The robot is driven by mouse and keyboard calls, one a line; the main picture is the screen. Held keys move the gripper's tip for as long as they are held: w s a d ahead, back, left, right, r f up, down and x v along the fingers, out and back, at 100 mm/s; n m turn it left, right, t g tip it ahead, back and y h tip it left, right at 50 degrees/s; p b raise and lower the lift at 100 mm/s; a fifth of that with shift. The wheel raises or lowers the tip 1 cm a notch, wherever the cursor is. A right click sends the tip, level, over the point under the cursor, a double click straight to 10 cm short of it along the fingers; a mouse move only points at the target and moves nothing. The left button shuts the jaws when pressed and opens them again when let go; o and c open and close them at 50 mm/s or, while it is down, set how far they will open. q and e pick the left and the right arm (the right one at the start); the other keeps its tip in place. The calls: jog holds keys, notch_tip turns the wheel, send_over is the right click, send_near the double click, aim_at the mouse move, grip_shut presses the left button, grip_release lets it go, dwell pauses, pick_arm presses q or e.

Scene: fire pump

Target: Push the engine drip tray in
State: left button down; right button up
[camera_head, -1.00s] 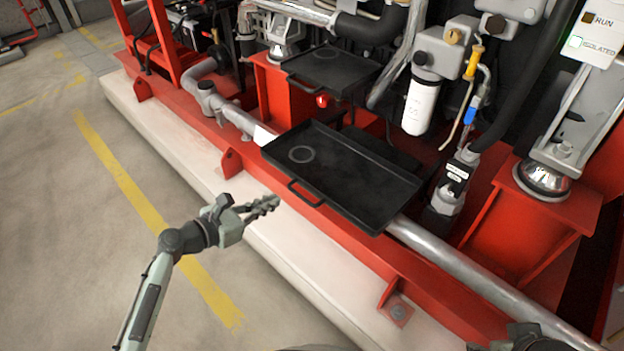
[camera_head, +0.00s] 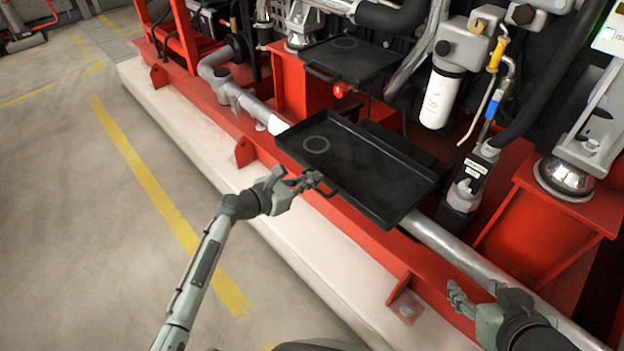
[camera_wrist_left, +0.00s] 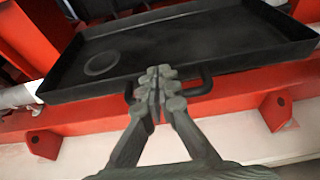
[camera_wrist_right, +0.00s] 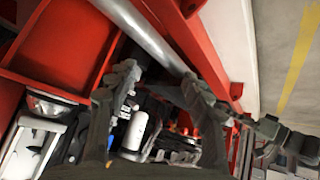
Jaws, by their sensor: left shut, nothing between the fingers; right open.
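A large black tray (camera_head: 375,175) with a raised rim and a round ring mark sticks out over the red frame. A smaller black tray (camera_head: 350,60) sits higher and further back. My left gripper (camera_head: 314,180) is shut and empty, with its fingertips at the handle on the large tray's front edge. In the left wrist view the fingertips (camera_wrist_left: 158,85) overlap the middle of the handle (camera_wrist_left: 200,84), so contact is hard to tell. My right gripper (camera_head: 462,298) is open and empty at the lower right, apart from the tray; its fingers show in the right wrist view (camera_wrist_right: 160,85).
A silver pipe (camera_head: 460,250) runs along the red base frame (camera_head: 370,255), right of the tray. A white filter (camera_head: 440,95) and a yellow-handled valve (camera_head: 497,52) stand behind. A pale plinth (camera_head: 290,240) edges the frame. The floor in front is clear.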

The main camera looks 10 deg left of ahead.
aim_at(356, 159)
pick_arm(q)
jog(key=w+d, duration=0.1)
jog(key=w, duration=0.1)
jog(key=w+d, duration=0.1)
jog(key=shift+w+d+r, duration=0.2)
jog(key=shift+w+d, duration=0.1)
jog(key=shift+w, duration=0.1)
jog(key=w+d, duration=0.2)
jog(key=w, duration=0.1)
jog(key=shift+w+d+f, duration=0.1)
jog(key=shift+w, duration=0.05)
jog(key=w+d, duration=0.1)
jog(key=w, duration=0.1)
jog(key=w+d+b, duration=0.1)
jog(key=shift+w+d+f, duration=0.1)
jog(key=shift+w+d, duration=0.2)
jog(key=shift+w, duration=0.1)
jog(key=w+d, duration=0.1)
jog(key=w+b, duration=0.1)
jog(key=shift+w+d, duration=0.35)
jog(key=shift+d, duration=0.05)
jog(key=shift+w, duration=0.15)
pick_arm(e)
jog(key=w+a+r+t+y, duration=0.2)
jog(key=w+a+r+t, duration=0.2)
jog(key=a+r, duration=0.2)
jog(key=shift+w+a+r+n+t+y, duration=0.3)
jog(key=shift+w+a+r+n+y, duration=0.1)
jog(key=shift+r, duration=0.25)
jog(key=shift+d, duration=0.1)
